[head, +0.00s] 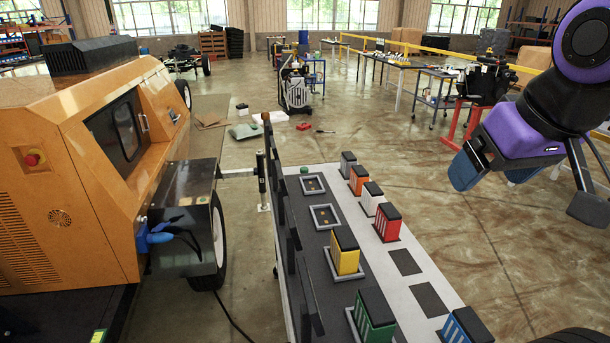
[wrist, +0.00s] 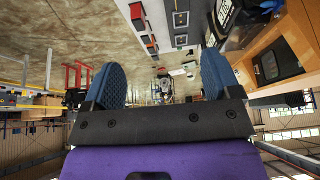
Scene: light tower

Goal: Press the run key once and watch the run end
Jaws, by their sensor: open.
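A small green round button (head: 304,170), possibly the run key, sits at the far end of the bench (head: 405,325); no label is readable. Yellow (head: 345,252) and green (head: 372,315) modules stand in framed sockets on the dark strip, and two nearer-the-button frames (head: 325,217) hold no module. My gripper (head: 492,176) hangs in the air at the upper right, apart from the bench. In the wrist view its two blue fingers (wrist: 161,82) are wide apart with nothing between them. I cannot make out the button there.
Grey, orange, white, red (head: 387,222) and blue (head: 466,325) modules stand along the bench's pale strip. A large orange machine (head: 85,190) with a red knob (head: 33,158) stands left. Open floor lies right of the bench; work tables (head: 400,68) stand behind.

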